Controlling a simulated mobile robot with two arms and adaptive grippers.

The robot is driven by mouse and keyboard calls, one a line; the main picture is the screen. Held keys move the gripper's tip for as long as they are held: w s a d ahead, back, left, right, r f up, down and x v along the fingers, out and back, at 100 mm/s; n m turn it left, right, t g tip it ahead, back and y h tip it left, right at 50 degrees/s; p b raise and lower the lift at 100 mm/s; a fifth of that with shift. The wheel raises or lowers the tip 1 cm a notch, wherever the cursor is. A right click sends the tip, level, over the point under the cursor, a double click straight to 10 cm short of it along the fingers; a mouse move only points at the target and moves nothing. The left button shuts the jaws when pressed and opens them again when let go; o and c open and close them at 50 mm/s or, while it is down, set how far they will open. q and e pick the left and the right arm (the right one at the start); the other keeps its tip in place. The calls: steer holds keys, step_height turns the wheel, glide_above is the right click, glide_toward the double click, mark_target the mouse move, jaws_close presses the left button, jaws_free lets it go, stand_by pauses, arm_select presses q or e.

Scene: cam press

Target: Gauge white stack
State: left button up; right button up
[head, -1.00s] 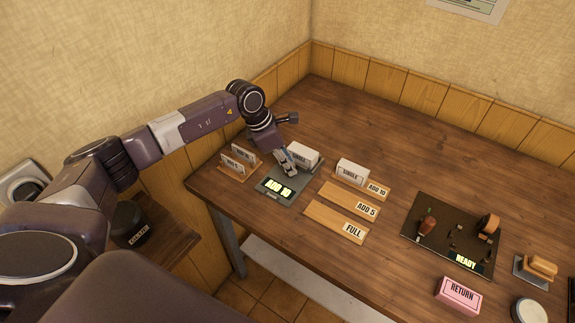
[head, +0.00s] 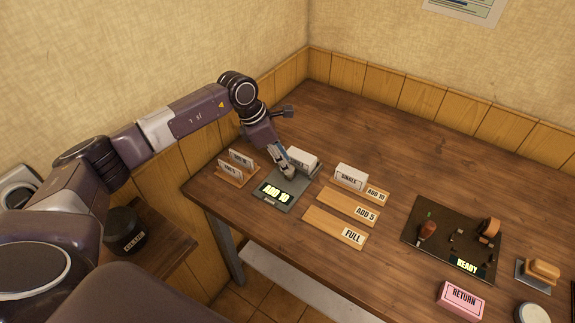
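A dark gauge (head: 268,204) with a lit display (head: 276,191) lies near the table's left edge. The display's characters are too blurred to read surely. A white stack (head: 303,157) with a small label stands at the gauge's far end. My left gripper (head: 290,173) points down at the gauge, just in front of the white stack. I cannot tell whether its fingers are apart or touch the stack. Another white stack (head: 349,175) labelled SINGLE stands at the left end of the ADD 10 wooden strip (head: 365,193). My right gripper is out of view.
Wooden strips marked ADD 5 (head: 335,203) and FULL (head: 325,224) lie in front. A wooden holder (head: 236,177) with upright cards stands left of the gauge. A dark board (head: 424,252) reading READY and a pink RETURN box (head: 461,301) are at right. The back of the table is clear.

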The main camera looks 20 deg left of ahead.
arm_select(q)
steer(key=v, duration=0.9)
